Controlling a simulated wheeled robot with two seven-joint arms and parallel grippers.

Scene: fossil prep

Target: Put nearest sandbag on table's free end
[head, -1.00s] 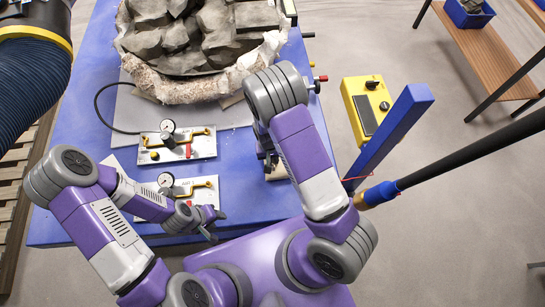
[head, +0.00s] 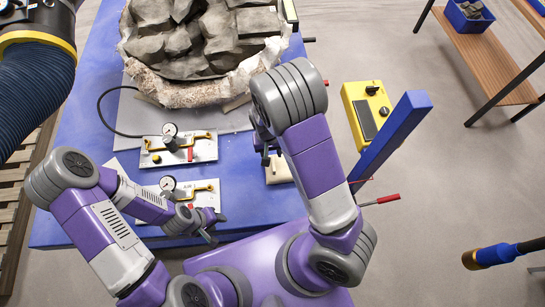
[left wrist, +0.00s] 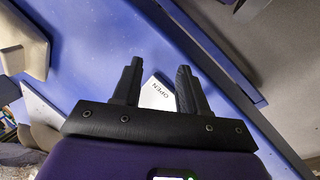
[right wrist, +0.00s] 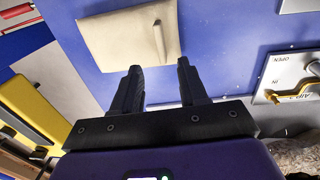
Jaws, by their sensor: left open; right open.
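A beige, flat sandbag (head: 281,171) lies on the blue table (head: 75,200) near its front right part. In the right wrist view the sandbag (right wrist: 105,42) lies just beyond my fingertips, with a raised ridge on top. My right gripper (head: 264,150) is open and empty, above and beside the sandbag and partly hiding it in the head view. My left gripper (head: 212,228) is open and empty near the table's front edge; the left wrist view shows its fingers (left wrist: 160,70) apart above a white plate corner.
Two white gauge plates (head: 205,150) (head: 205,192) lie left of the sandbag. A large rock-filled plaster jacket (head: 165,92) covers the table's back. A blue post (head: 400,130) and yellow box (head: 355,95) stand at the right. The front left table corner is bare.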

